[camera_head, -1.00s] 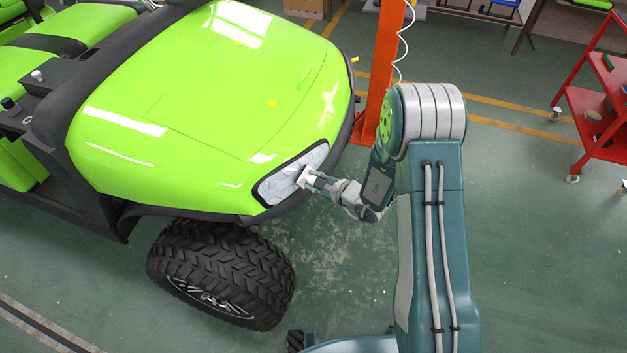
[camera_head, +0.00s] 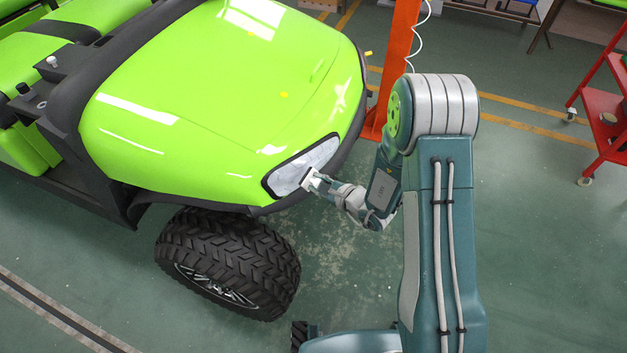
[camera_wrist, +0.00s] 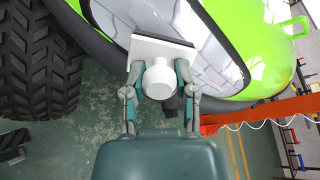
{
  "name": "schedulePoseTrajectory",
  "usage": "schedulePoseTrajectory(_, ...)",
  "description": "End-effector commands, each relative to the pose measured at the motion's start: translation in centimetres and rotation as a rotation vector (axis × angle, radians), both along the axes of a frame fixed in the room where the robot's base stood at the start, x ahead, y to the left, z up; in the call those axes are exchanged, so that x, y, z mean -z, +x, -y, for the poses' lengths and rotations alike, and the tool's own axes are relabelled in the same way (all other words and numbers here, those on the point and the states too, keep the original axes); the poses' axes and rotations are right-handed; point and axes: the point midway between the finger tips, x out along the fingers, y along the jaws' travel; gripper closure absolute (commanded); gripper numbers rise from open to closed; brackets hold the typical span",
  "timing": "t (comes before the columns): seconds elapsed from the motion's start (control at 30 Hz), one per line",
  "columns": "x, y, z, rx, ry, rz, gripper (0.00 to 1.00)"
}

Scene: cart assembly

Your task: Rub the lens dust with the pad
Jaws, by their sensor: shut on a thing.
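The green cart's headlight lens (camera_head: 287,180) is a pale, glossy panel with a black rim at the front corner. It fills the top of the wrist view (camera_wrist: 200,30). My gripper (camera_head: 322,184) is at the lens's lower right part. In the wrist view my gripper (camera_wrist: 158,85) is shut on the round white knob of the pad (camera_wrist: 147,46). The pad is a white block with a dark edge facing the lens. It is at or very near the lens surface; I cannot tell if it touches. I cannot make out dust on the lens.
The cart's green hood (camera_head: 230,90) and black bumper (camera_head: 170,200) surround the lens. A large black tyre (camera_head: 225,265) stands below. An orange post (camera_head: 398,60) is behind my arm, and a red trolley (camera_head: 605,120) stands at right. Floor between is clear.

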Motion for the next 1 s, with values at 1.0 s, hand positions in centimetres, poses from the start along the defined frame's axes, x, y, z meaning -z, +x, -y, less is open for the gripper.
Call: schedulePoseTrajectory(1.0, -1.5, -3.4, 3.8, 0.002, 0.0, -0.001, 1.0)
